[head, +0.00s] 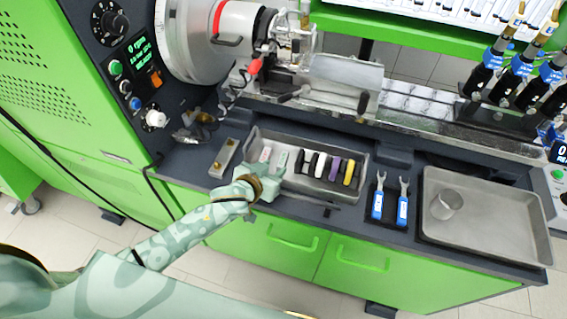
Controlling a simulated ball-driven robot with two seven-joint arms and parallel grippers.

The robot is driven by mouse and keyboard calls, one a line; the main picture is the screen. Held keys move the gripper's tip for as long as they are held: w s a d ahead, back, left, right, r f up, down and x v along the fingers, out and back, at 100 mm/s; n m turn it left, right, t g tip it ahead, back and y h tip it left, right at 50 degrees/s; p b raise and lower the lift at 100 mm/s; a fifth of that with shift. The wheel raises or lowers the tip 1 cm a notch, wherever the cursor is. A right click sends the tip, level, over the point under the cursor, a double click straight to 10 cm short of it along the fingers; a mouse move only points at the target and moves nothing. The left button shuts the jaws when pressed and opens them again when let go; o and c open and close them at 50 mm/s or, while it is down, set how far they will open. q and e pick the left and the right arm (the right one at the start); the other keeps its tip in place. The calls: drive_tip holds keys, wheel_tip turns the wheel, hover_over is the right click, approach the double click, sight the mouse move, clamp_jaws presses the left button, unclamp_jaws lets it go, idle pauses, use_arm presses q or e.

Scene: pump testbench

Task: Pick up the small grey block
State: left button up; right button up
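A small grey block (223,158) with two brass-coloured studs on top lies on the dark bench top, just left of the long metal tray. It is the only thing in view that fits the small grey block. My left gripper (273,157) is to the right of the block, over the left end of the tray, and apart from the block. Its two fingers point away from me with a gap between them, and I see nothing held. Whether the fingertips touch the tray, I cannot tell. My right gripper is not in view.
The metal tray (322,195) holds several dark, white, purple and yellow pieces. Two blue-handled wrenches (390,208) lie right of it. A larger tray (490,228) holds a metal cup (447,204). The green control cabinet (75,110) stands close left of the block.

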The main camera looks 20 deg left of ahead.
sight(282, 159)
use_arm(q)
drive_tip(key=b+x, duration=0.1)
drive_tip(key=x, duration=0.4)
drive_tip(key=shift+w+r+b, duration=0.1)
drive_tip(key=shift+w+b, duration=0.3)
drive_tip(key=shift+w, duration=0.05)
clamp_jaws()
